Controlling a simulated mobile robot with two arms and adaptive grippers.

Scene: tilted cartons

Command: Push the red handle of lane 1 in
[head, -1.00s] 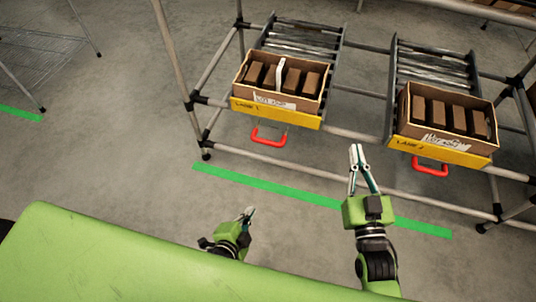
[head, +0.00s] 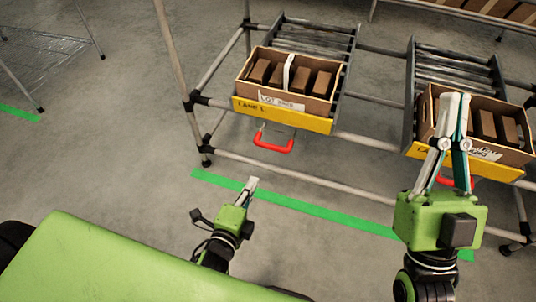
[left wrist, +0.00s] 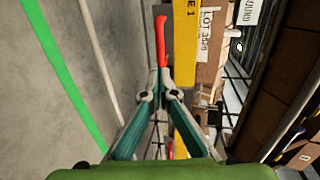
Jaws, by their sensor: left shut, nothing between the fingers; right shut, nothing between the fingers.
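The red handle (head: 273,146) of lane 1 hangs below a yellow strip marked LANE 1 (head: 285,116) on the left lane of the rack. My left gripper (head: 252,183) is shut and empty, below and slightly left of the handle in the head view. In the left wrist view the red handle (left wrist: 160,38) is straight ahead of the left fingertips (left wrist: 160,84); I cannot tell whether they touch. My right gripper (head: 454,98) is shut and empty, in front of the right lane, partly covering that lane's own red handle (head: 447,181).
A tilted carton (head: 322,107) with brown boxes and a white divider sits above the yellow strip. Another carton (head: 516,152) stands in the right lane. Rack tubes (head: 365,143) run across the front.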

